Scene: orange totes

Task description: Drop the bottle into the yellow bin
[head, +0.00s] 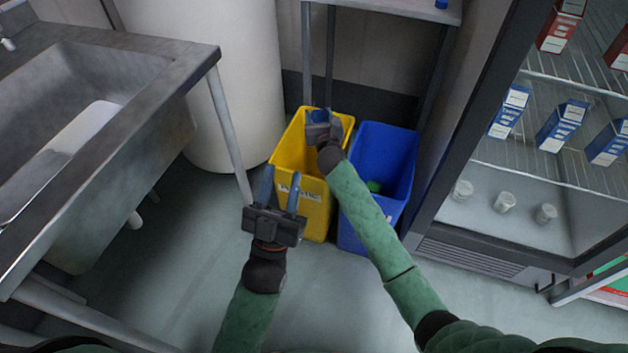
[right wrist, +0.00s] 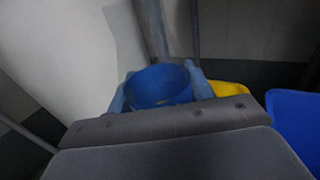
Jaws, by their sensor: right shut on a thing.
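The yellow bin (head: 313,218) stands on the floor at the middle of the head view, with lettering on its front. My right gripper (head: 321,116) is over the bin's right and far part in that picture. It is shut on the blue bottle (right wrist: 158,88), whose round end shows between the fingers in the right wrist view. In the head view the bottle is mostly hidden by the gripper. A piece of the yellow bin (right wrist: 230,90) shows at the right of the right wrist view. My left gripper (head: 281,187) is open and empty, in front of the yellow bin.
A blue bin (head: 397,145) with a green thing inside stands right beside the yellow one. A steel sink (head: 150,60) is at left, a white cylinder (head: 235,90) behind. A fridge (head: 500,180) with cartons is at right. A table leg (head: 228,130) stands left of the bins.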

